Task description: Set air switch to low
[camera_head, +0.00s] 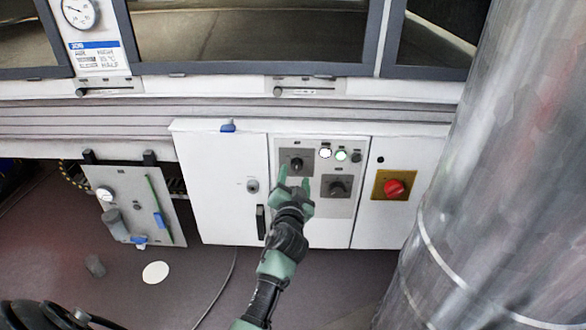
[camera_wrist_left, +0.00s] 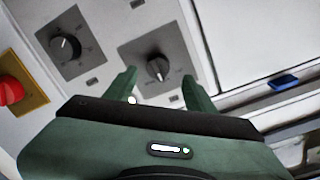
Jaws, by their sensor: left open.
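Two black rotary switches sit on grey plates on the control panel. The upper left switch (camera_head: 296,163) is just beyond my left gripper's fingertips; it also shows in the left wrist view (camera_wrist_left: 158,68). The lower right switch (camera_head: 337,187) is beside it, also in the left wrist view (camera_wrist_left: 65,47). The labels are too small to read, so I cannot tell which is the air switch. My left gripper (camera_head: 294,179) is open and empty, its green fingers pointing at the upper left switch. Contact is not visible. My right gripper does not show.
A red knob on a yellow plate (camera_head: 394,187) is right of the switches. Lit buttons (camera_head: 333,154) sit above the lower switch. A white cabinet door (camera_head: 215,190) is to the left. A large metal cylinder (camera_head: 490,170) blocks the right side.

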